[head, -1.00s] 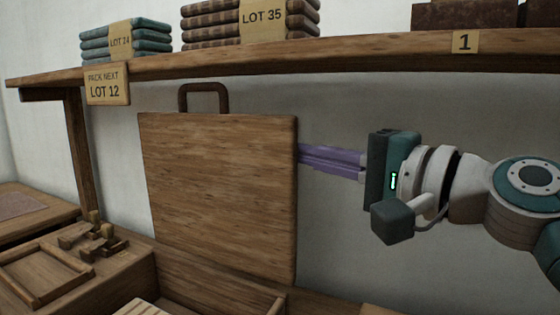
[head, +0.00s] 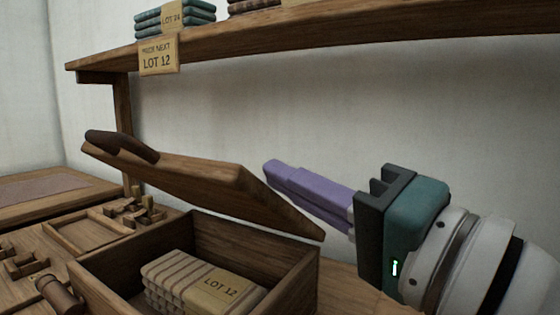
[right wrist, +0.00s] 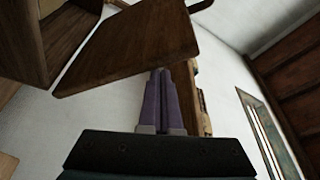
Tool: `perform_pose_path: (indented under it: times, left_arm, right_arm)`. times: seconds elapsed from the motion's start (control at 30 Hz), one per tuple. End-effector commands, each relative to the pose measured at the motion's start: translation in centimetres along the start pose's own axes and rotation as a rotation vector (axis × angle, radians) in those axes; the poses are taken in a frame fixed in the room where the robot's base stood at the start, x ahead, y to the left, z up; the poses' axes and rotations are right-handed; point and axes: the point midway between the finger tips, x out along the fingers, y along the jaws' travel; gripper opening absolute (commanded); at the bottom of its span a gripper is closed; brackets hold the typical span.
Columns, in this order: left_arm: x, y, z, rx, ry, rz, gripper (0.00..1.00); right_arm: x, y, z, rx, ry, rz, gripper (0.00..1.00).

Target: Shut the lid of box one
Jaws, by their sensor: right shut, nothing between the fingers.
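The wooden box (head: 110,290) stands open at the front, and I see no number on it. Its lid (head: 190,175) is tilted partway over it, with a clear gap above the rim. The lid's dark handle (head: 122,146) is at its raised left end. A striped cloth bundle marked LOT 12 (head: 205,283) lies inside. My right gripper (head: 268,168) is shut and empty, its purple fingers beside the lid's right edge. In the right wrist view, the fingertips (right wrist: 160,72) are close to the lid (right wrist: 130,45); I cannot tell whether they touch. My left gripper is out of view.
A shelf (head: 330,35) with folded cloth stacks (head: 172,18) and a hanging LOT 12 sign (head: 158,56) runs above. A small wooden tray (head: 90,232) and wooden pieces (head: 135,208) lie left of the box. Bare wall is behind.

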Motion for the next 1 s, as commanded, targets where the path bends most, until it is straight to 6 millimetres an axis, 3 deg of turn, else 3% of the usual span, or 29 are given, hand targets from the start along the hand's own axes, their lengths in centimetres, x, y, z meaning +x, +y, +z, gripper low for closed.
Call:
perform_pose_path:
  times: [0.33, 1.0]
  left_arm:
    - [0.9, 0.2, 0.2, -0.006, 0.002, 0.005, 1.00]
    - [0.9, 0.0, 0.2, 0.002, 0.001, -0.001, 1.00]
  right_arm:
    - [-0.8, 1.3, 2.1, 0.000, -0.002, 0.001, 0.00]
    - [-0.8, 1.4, 2.4, 0.000, 0.000, 0.001, 0.00]
